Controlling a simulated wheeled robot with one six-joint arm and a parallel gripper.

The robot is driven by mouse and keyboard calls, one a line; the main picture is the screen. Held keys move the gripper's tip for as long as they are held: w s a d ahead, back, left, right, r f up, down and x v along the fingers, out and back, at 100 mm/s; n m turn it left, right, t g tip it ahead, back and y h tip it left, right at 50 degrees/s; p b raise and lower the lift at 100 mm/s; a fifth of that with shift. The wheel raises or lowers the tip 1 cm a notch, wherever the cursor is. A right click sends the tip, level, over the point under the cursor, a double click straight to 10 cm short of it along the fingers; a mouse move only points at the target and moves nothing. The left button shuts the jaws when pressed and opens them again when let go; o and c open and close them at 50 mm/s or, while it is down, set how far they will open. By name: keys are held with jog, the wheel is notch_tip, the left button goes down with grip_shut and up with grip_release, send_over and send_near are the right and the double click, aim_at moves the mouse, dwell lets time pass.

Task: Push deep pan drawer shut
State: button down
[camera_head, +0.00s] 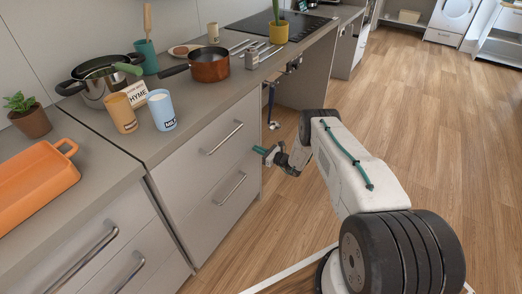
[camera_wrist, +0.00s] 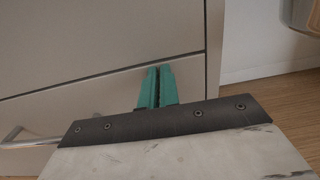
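The deep pan drawer appears to be the lower front (camera_head: 212,212) of the middle grey cabinet, with a bar handle (camera_head: 230,188). Both fronts look flush or nearly so; I cannot tell whether a small gap remains. My gripper (camera_head: 260,150) is at the right end of the fronts, near the seam between upper and lower. In the wrist view the teal fingers of my gripper (camera_wrist: 157,72) are together and empty, with tips by the seam at the lower front (camera_wrist: 98,100). Contact cannot be made out. The lower handle (camera_wrist: 22,138) shows at the left.
The upper drawer front (camera_head: 208,155) is above. The counter holds a copper pan (camera_head: 209,69), an orange cup (camera_head: 121,113), a blue cup (camera_head: 162,111) and an orange tray (camera_head: 35,185). Right of the cabinet is an open bay (camera_head: 300,85). The wooden floor (camera_head: 430,120) is clear.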

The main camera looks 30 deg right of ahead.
jog(key=v, duration=1.4)
jog(key=s+a+f+n+g+y, duration=0.2)
jog(key=s+a+g, duration=0.1)
jog(key=s+a, duration=0.1)
jog(key=s+a+r+n+g, duration=0.4)
jog(key=r+n+g, duration=0.1)
jog(key=r, duration=0.6)
jog(key=s+a+r+n+g, duration=0.4)
jog(key=s+r+n+g, duration=0.15)
jog(key=r, duration=0.45)
jog(key=s+a+r+n+g, duration=0.4)
jog(key=r+n, duration=0.1)
jog(key=r, duration=0.6)
jog(key=s+a+r+n+t+h, duration=0.1)
jog(key=s+r+n+h, duration=0.4)
jog(key=s+r, duration=0.8)
jog(key=s+a+r+n+t+h, duration=0.2)
jog(key=s+a+r+n+h, duration=0.2)
jog(key=s+r, duration=0.9)
jog(key=s+n+h, duration=0.1)
jog(key=n+h, duration=0.1)
jog(key=n, duration=0.1)
jog(key=shift+s, duration=0.25)
